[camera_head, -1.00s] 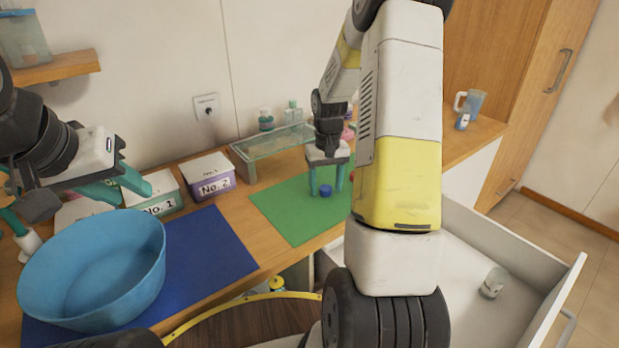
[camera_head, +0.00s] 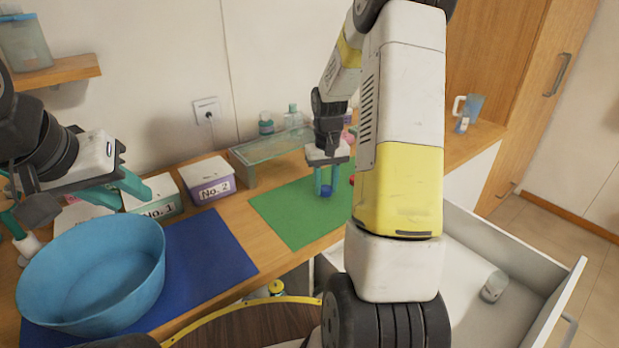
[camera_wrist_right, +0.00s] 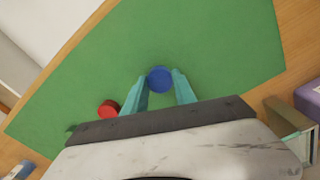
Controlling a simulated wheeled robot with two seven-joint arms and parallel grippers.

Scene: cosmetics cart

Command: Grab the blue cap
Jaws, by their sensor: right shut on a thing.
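The blue cap (camera_head: 326,191) is on the green mat (camera_head: 283,213), between the fingertips of my right gripper (camera_head: 326,185). In the right wrist view the blue cap (camera_wrist_right: 160,79) shows between the two teal fingertips of the right gripper (camera_wrist_right: 160,82), which are shut on it. My left gripper (camera_head: 132,190) is at the left, above and behind the blue bowl; its teal fingers are apart, with nothing seen between them.
A red cap (camera_wrist_right: 108,109) lies on the mat close to the right gripper. A blue bowl (camera_head: 92,270) stands on a blue mat (camera_head: 215,250). Boxes No. 1 (camera_head: 155,195) and No. 2 (camera_head: 209,180) and a glass shelf (camera_head: 270,143) stand behind. An open drawer (camera_head: 465,265) is at the right.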

